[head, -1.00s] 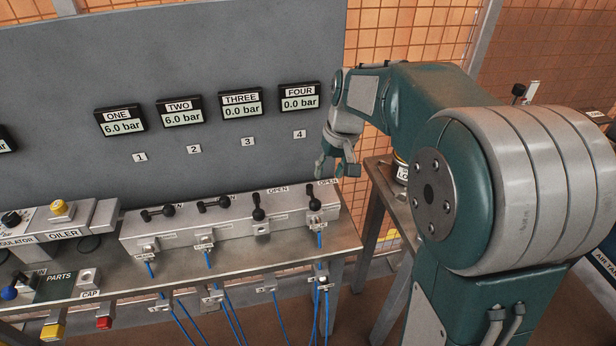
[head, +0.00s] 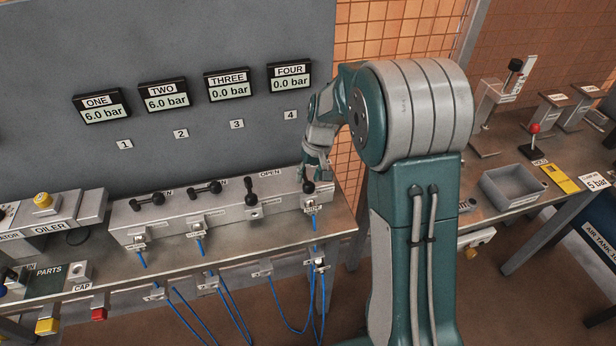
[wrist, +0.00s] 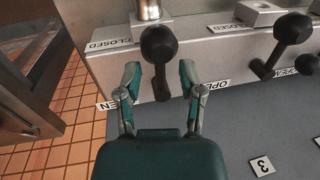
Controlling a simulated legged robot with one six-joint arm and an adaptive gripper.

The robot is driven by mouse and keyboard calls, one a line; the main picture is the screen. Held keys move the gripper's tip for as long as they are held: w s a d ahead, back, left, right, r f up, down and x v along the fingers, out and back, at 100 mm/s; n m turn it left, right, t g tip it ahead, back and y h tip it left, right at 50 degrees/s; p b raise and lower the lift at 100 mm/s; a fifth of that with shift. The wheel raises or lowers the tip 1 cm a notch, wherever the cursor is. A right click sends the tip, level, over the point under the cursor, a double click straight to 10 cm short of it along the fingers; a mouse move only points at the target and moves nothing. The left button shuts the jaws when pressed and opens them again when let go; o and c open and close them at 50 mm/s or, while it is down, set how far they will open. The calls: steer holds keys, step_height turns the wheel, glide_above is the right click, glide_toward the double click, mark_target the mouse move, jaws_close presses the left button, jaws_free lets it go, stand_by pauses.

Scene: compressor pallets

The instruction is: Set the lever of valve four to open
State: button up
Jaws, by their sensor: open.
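The lever of valve four (head: 309,188) is black with a round knob, at the right end of the grey valve block. In the wrist view the lever (wrist: 158,45) points along the picture's vertical, with a CLOSED label (wrist: 108,46) and an OPEN label (wrist: 106,105) to its left. My gripper (wrist: 159,70) is open, one finger on each side of the lever; contact cannot be told. In the head view my gripper (head: 316,172) is just above the lever and hides part of it. The valve four display (head: 290,78) reads 0.0 bar.
Valve three's lever (head: 251,191) stands to the left, turned like valve four's. Levers one (head: 147,201) and two (head: 205,188) lie sideways. Blue hoses (head: 313,222) hang in front. A side table with a grey tray (head: 512,190) is at the right.

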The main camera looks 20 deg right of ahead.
steer(key=shift+a+f, duration=0.1)
steer(key=shift+f, duration=0.3)
jaws_close()
steer(key=shift+s+f, duration=0.1)
steer(key=shift+f, duration=0.05)
